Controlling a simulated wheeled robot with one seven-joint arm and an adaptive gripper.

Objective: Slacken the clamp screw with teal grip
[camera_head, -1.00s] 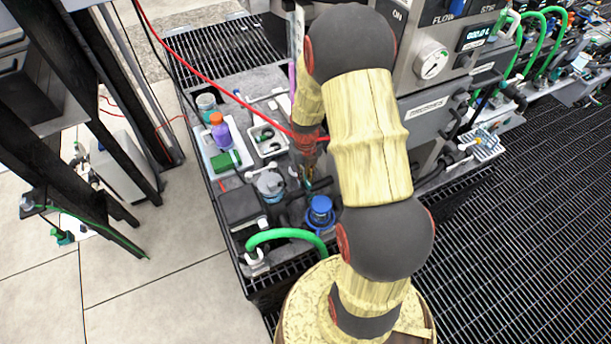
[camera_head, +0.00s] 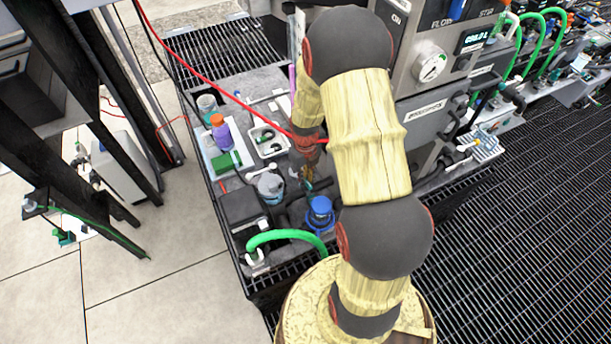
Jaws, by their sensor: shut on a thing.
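My gripper (camera_head: 308,178) points down at the middle of the grey bench, partly behind my own arm. Its fingers are shut at the small clamp screw, between the grey round-topped part and the blue-capped fitting. The teal grip is too small and too covered by the fingers to make out clearly. How far the screw has turned cannot be told.
A blue-capped fitting (camera_head: 320,213) stands just in front of the gripper, with a green hose (camera_head: 285,235) beside it. A grey round-topped part (camera_head: 270,186), black box (camera_head: 241,207), white tray (camera_head: 268,140) and purple bottle (camera_head: 221,132) lie left. The panelled cabinet (camera_head: 425,110) stands right.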

